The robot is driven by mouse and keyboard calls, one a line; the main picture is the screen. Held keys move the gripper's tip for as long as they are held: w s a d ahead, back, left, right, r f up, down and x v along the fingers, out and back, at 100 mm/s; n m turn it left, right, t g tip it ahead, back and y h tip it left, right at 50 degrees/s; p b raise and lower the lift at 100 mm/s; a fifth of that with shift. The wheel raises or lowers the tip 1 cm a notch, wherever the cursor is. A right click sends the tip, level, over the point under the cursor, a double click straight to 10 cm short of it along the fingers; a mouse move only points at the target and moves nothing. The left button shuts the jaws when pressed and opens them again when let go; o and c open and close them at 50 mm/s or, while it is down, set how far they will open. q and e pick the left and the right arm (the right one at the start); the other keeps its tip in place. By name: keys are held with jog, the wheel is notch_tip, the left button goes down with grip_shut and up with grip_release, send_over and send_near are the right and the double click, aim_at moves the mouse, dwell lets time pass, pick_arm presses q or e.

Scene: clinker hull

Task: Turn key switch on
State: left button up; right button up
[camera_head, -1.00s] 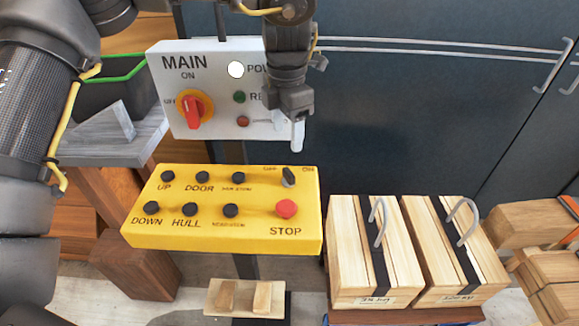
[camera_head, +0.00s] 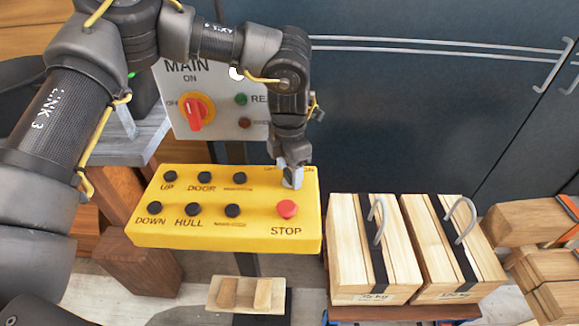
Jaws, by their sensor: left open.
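A yellow control box (camera_head: 265,232) stands in the middle, with several black buttons and a red STOP button (camera_head: 287,208). The key switch at its upper right, between the OFF and ON marks, is hidden behind my left gripper (camera_head: 291,182). The gripper points down, open, with its fingertips at the key switch's place; I cannot tell whether they touch the key. Behind it, a grey MAIN panel (camera_head: 222,118) carries a red rotary switch (camera_head: 195,112) on a yellow disc. My right gripper is not in view.
Two wooden blocks with grey handles (camera_head: 362,280) (camera_head: 440,270) stand right of the yellow box. More timber (camera_head: 540,215) lies at the far right. A small wooden piece (camera_head: 246,296) is below the box. Dark cabinet doors (camera_head: 420,110) close off the back.

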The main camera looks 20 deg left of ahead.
pick_arm(q)
jog(key=c, duration=1)
jog(key=shift+m, duration=0.3)
jog(key=m+p, duration=0.1)
jog(key=m, duration=0.3)
jog(key=shift+m, duration=0.4)
jog(key=m, duration=0.6)
jog(key=shift+m, duration=0.4)
jog(key=o, duration=1)
